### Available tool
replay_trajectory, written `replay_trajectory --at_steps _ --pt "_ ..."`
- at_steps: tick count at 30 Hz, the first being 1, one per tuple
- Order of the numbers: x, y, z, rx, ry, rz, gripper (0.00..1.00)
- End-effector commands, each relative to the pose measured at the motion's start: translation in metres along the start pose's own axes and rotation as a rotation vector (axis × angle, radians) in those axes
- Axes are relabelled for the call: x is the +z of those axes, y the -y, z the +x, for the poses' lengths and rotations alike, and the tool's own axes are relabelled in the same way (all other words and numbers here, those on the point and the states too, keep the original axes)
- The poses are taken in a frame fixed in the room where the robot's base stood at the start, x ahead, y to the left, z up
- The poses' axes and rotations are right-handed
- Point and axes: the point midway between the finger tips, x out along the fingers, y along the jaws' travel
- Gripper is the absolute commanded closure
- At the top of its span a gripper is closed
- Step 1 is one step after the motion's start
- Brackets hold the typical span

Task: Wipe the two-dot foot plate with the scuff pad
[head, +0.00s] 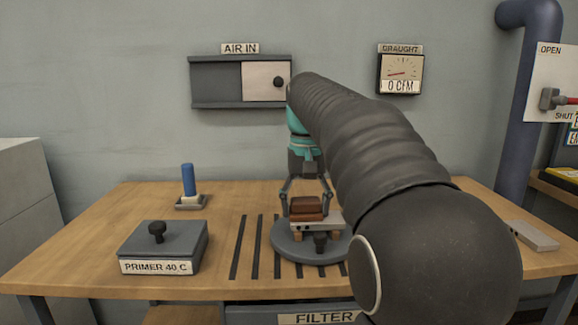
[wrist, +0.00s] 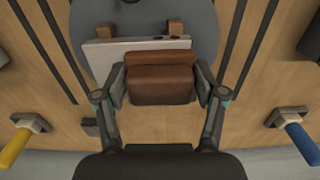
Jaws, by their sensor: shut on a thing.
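My gripper (head: 306,208) is shut on the scuff pad (head: 306,203), a reddish-brown block. In the wrist view the pad (wrist: 160,84) sits between both fingertips (wrist: 160,90). A pale grey foot plate (head: 331,218) lies on wooden blocks on a round grey turntable (head: 284,246). In the wrist view the plate (wrist: 105,56) shows small dark dots near one edge, which look like two. The pad is over the plate and covers part of it. I cannot tell whether they touch.
A grey lidded box marked PRIMER 40 C (head: 165,250) and a blue-handled tool (head: 188,180) stand left on the wooden bench. A grey plate (head: 534,236) lies at the right edge. A yellow handle (wrist: 14,147) shows in the wrist view. Dark slots cross the bench.

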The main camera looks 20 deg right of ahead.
Motion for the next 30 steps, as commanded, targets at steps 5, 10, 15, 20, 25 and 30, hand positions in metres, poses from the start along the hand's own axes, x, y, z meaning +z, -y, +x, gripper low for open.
replay_trajectory --at_steps 5,10,15,20,25,30 --pt "0.003 0.012 0.001 0.000 0.000 0.005 0.62" --pt "0.004 0.020 -0.003 0.000 -0.001 0.012 0.62" --pt "0.005 0.020 -0.029 -0.001 -0.003 0.011 0.63" --pt "0.005 0.020 -0.044 -0.001 -0.003 0.009 0.63" --pt "0.005 0.021 -0.059 0.000 -0.002 0.008 0.63" --pt "0.005 0.021 -0.074 0.000 -0.003 0.007 0.63"
